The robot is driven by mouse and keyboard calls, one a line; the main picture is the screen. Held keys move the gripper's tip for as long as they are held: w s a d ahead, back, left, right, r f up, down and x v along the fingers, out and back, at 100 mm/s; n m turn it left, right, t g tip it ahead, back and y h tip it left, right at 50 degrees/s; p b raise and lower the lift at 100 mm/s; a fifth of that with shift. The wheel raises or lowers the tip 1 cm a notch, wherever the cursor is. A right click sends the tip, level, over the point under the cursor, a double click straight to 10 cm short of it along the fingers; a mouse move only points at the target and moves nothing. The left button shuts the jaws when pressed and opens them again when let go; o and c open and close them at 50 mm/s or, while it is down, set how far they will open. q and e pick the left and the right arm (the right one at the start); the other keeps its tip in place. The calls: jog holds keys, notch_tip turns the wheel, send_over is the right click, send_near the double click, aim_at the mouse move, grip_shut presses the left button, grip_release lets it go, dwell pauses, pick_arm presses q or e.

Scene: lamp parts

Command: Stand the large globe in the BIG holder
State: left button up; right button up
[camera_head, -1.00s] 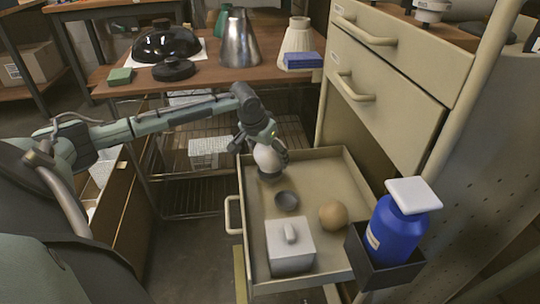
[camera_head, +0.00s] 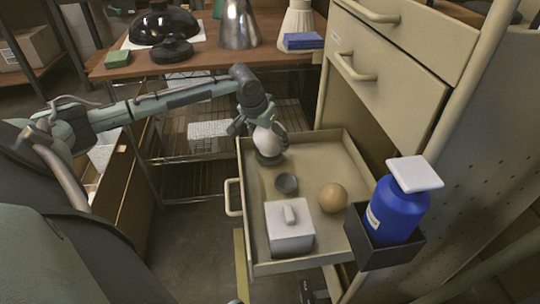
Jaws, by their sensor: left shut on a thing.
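The large globe (camera_head: 264,141) is a pale, egg-shaped ball at the back left of the open drawer. My left gripper (camera_head: 264,128) is shut on it from above, with fingers down its sides. The big holder (camera_head: 269,160), a dark round cup, is directly below the globe. The globe's lower end meets the holder's rim in the picture; I cannot tell whether it rests inside. A smaller dark cup (camera_head: 287,183) stands empty nearer the front. My right gripper is not in view.
Lamp parts stand on the wooden table (camera_head: 205,62) behind.

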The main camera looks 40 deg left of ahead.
pick_arm(q)
jog(key=shift+f, duration=0.75)
jog(key=shift+f+p, duration=0.45)
jog(key=shift+p, duration=0.8)
dwell(1.3)
jog(key=o, duration=1.1)
jog(key=shift+o, duration=0.2)
jog(key=v, duration=1.2)
